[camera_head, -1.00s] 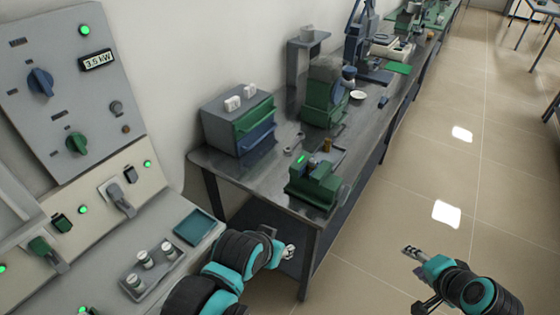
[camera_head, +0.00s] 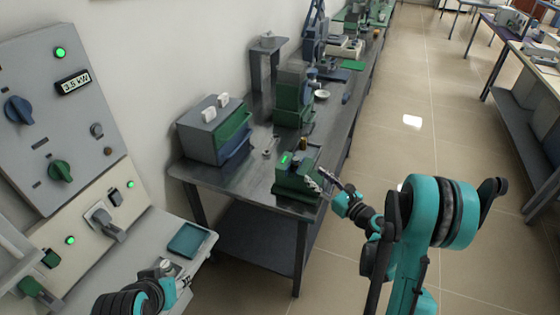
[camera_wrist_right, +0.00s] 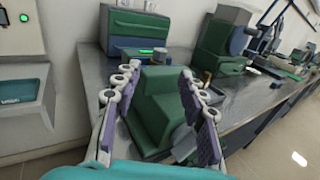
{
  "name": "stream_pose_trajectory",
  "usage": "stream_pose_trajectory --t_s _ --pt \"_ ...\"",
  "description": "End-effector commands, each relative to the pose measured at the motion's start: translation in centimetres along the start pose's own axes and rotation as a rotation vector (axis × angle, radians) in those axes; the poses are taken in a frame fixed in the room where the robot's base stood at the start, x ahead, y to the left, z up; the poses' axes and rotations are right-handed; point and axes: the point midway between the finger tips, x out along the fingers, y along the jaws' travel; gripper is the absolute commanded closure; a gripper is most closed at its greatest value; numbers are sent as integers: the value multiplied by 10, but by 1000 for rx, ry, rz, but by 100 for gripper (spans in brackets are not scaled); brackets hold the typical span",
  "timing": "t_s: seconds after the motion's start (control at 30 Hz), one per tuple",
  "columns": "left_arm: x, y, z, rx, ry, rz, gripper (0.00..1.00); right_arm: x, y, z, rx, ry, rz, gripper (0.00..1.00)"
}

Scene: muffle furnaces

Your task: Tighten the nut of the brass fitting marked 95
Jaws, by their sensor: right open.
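A small brass-coloured piece (camera_head: 304,144) stands on the metal bench, just behind a green vice-like block (camera_head: 294,178) with a lit green display. It also shows in the right wrist view (camera_wrist_right: 207,76), beyond the block. No 95 marking is legible. A grey spanner-like tool (camera_head: 268,150) lies on the bench left of it. My right gripper (camera_head: 327,181) is open and empty, at the right side of the green block; in the wrist view its fingers (camera_wrist_right: 160,75) frame the block. My left gripper (camera_head: 182,287) is low at the left, near the console, its fingers mostly unclear.
A grey cabinet with green and blue drawers (camera_head: 215,135) stands at the bench's left end. A larger green machine (camera_head: 290,98) stands farther back. A control console (camera_head: 60,130) with a teal tray (camera_head: 188,240) is at the left. The floor (camera_head: 425,140) right of the bench is clear.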

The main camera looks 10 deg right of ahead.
Motion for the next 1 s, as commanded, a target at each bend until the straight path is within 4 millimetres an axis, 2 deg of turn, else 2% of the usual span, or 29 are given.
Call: stream_pose_trajectory --t_s 0.4,0.53,0.7,1.0 --pt "15 0 11 0 0 0 54 79 2 -2 -4 2 5 59" --pt "18 0 13 0 0 0 54 99 2 -2 -5 2 4 59" --pt "20 0 14 0 0 0 54 113 2 -1 -5 2 3 59" --pt "20 0 14 0 0 0 54 115 2 0 -5 2 2 59"
